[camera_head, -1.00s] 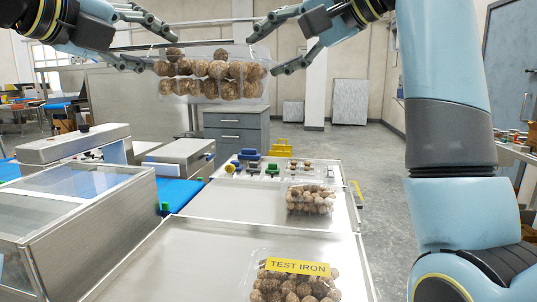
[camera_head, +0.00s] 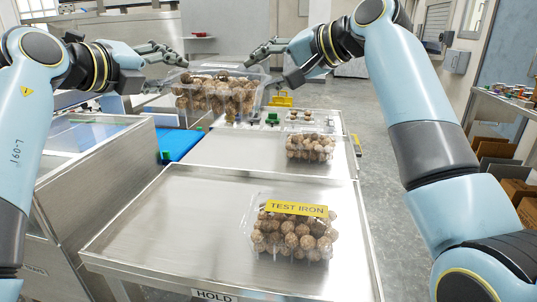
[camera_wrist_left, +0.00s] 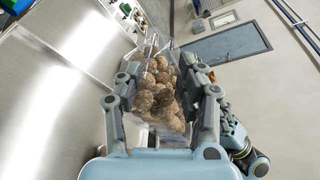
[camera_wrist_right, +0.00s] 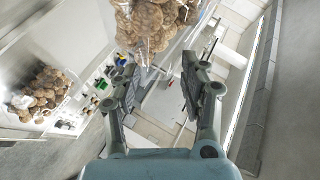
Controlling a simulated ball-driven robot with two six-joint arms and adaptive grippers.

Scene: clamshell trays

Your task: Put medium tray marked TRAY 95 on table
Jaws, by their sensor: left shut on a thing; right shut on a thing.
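A clear clamshell tray (camera_head: 218,95) full of round brown pieces is held up in the air between my two grippers, over the far left part of the work surfaces. No TRAY 95 marking is readable on it. My left gripper (camera_head: 172,68) is shut on its left end; the left wrist view shows the tray (camera_wrist_left: 158,95) between the fingers. My right gripper (camera_head: 264,68) is shut on its right end; in the right wrist view the tray (camera_wrist_right: 150,25) shows at the top, and the grip contact is unclear. A steel table (camera_head: 170,225) with a raised rim and a HOLD label is nearest me.
A clamshell marked TEST IRON (camera_head: 293,235) sits on the right part of the near table. Another filled clamshell (camera_head: 310,147) sits on the middle surface (camera_head: 235,150). The near table's left half is clear. A steel machine (camera_head: 95,165) stands at left.

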